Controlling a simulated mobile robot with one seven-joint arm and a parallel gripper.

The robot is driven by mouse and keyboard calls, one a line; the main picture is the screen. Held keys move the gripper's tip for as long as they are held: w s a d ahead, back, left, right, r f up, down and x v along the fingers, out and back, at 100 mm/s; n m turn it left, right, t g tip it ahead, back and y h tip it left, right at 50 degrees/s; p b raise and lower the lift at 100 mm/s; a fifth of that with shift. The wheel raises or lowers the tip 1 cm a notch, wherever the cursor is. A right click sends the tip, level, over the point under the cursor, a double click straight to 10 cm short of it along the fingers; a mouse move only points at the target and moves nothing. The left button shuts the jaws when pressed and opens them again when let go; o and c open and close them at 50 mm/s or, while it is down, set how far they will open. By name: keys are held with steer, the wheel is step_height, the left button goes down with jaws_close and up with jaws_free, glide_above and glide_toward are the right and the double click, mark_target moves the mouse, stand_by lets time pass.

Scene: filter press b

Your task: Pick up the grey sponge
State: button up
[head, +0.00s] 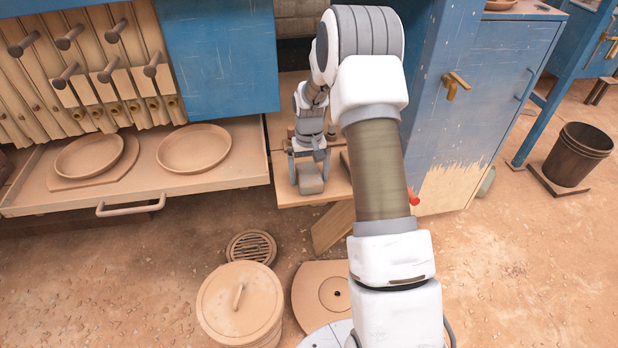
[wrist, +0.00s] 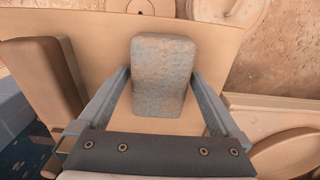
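The grey sponge (wrist: 163,75) is a rounded, worn block. In the wrist view it lies on a flat tan board (wrist: 100,50), between and slightly beyond my fingertips. In the head view the sponge (head: 311,180) shows at the lower end of my gripper (head: 309,168), above the wooden shelf. My gripper points down with its fingers wide apart, one on each side of the sponge. A narrow gap shows at the left fingertip. The right fingertip is very close to the sponge, and I cannot tell whether it touches.
A tray drawer (head: 225,178) with round clay plates (head: 194,146) is on the left. A blue cabinet (head: 470,90) stands close on the right. A lidded tub (head: 240,300) and a floor grate (head: 251,246) are in front. A brown block (wrist: 43,90) lies left of the sponge.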

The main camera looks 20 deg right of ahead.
mark_target(311, 170)
steer(key=c, duration=1.1)
steer(key=shift+r, duration=0.1)
steer(key=shift+r, duration=0.55)
steer(key=r, duration=0.2)
steer(key=d+r+p, duration=0.1)
steer(key=shift+w+r, duration=0.3)
steer(key=w+d+r, duration=0.1)
steer(key=d+r, duration=0.1)
steer(key=d, duration=0.1)
steer(key=w+d+r, duration=0.2)
steer(key=d, duration=0.1)
steer(key=w+d+r+p, duration=0.1)
steer(key=w+d+r, duration=0.1)
steer(key=d, duration=0.1)
steer(key=shift+w+r, duration=0.1)
steer(key=shift+w, duration=0.05)
steer(key=o, duration=0.6)
steer(key=shift+c, duration=0.2)
steer(key=c, duration=0.4)
steer(key=shift+c, duration=0.2)
